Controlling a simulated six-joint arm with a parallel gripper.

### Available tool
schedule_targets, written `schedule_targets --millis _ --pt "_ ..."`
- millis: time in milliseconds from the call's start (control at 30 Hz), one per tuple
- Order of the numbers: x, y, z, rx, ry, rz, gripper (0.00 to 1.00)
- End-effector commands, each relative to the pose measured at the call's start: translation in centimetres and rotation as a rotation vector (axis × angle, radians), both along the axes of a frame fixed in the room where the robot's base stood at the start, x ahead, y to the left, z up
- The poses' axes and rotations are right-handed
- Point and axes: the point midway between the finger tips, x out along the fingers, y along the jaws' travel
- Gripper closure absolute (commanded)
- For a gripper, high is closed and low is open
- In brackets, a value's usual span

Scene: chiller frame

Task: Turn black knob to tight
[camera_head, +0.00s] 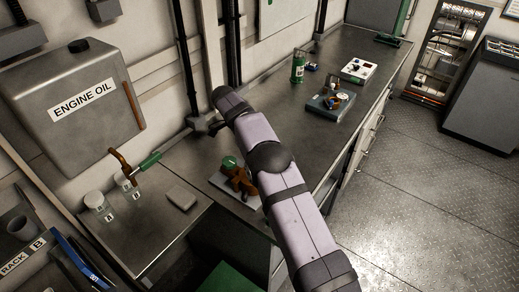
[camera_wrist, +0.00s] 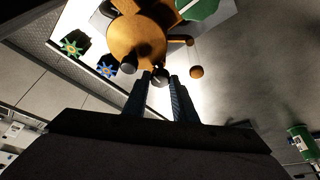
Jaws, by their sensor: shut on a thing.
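In the wrist view, the orange-brown fitting (camera_wrist: 133,38) stands on a pale plate. A small dark knob (camera_wrist: 160,78) at its near side lies between the fingertips of my gripper (camera_wrist: 161,82), which is shut on it. Another dark, round-ended part (camera_wrist: 127,68) is just left of the fingers, on the same fitting. In the head view, the brown fitting (camera_head: 241,183) with a green top (camera_head: 230,162) is partly covered by my arm. My gripper is hidden there. The knob's marking and turn angle cannot be read.
An engine oil tank (camera_head: 75,108) with a brown tap and green handle stands at left. White jars (camera_head: 97,203) and a grey pad (camera_head: 181,196) are near it. A green canister (camera_head: 298,68) and boxes (camera_head: 331,99) sit farther along the bench. The bench middle is clear.

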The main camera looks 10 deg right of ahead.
Motion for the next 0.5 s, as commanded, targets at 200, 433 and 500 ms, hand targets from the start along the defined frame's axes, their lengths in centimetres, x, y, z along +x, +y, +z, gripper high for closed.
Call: schedule_targets --millis 200,433,500 --pt "0.03 0.04 0.11 0.002 0.002 -0.068 0.98" --pt "0.03 0.05 -0.06 0.003 0.002 -0.099 0.98" --pt "0.04 0.05 -0.08 0.003 0.002 -0.103 0.98"
